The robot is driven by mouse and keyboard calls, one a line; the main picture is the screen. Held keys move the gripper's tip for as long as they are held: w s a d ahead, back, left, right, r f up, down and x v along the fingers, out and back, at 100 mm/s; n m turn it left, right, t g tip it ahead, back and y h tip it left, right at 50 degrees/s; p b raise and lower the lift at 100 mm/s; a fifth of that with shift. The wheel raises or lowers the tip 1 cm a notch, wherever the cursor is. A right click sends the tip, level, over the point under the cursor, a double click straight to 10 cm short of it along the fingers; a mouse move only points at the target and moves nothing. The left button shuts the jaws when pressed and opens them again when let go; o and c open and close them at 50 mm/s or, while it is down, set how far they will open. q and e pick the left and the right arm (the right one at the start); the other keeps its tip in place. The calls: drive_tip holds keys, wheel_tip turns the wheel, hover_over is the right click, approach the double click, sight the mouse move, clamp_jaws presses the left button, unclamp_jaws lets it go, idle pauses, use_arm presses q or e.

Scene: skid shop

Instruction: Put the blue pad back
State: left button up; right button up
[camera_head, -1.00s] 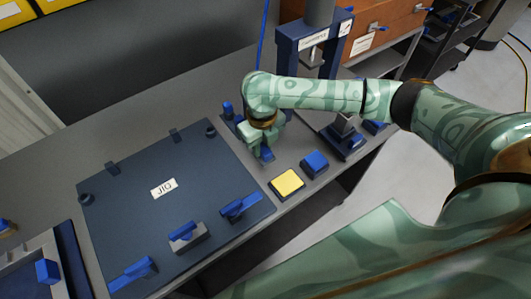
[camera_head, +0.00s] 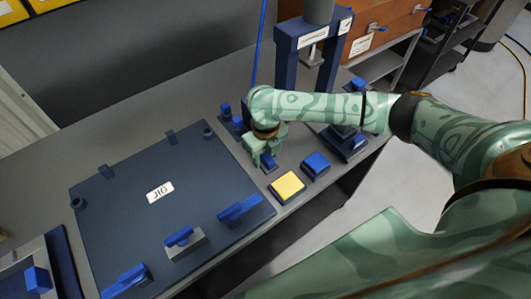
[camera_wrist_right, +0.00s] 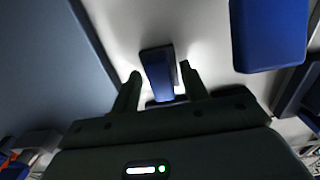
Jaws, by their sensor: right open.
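My right gripper (camera_head: 264,160) is open, pointing down over the bench between the jig plate and the press. A small blue block (camera_head: 270,164) shows by its fingertips. In the right wrist view this small blue block (camera_wrist_right: 158,75) appears between the two open fingers (camera_wrist_right: 160,80), with no clear grip on it; part of it is hidden. A larger blue block (camera_head: 315,163) sits to the right, behind a yellow-topped block (camera_head: 287,185); it shows at the upper right of the wrist view (camera_wrist_right: 270,35). I cannot tell which blue piece is the pad. My left gripper is not in view.
The dark jig plate (camera_head: 125,217) with blue toggle clamps (camera_head: 238,208) lies left of the gripper. A blue-framed press (camera_head: 288,62) stands behind it to the right. Another blue fitting (camera_head: 231,117) stands close behind the gripper. The bench's front edge is near.

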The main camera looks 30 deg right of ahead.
sight(265, 155)
wheel_tip(265, 155, up, 12)
drive_tip(key=p, duration=0.4)
drive_tip(key=shift+r+p, duration=0.15)
drive_tip(key=shift+p, duration=0.25)
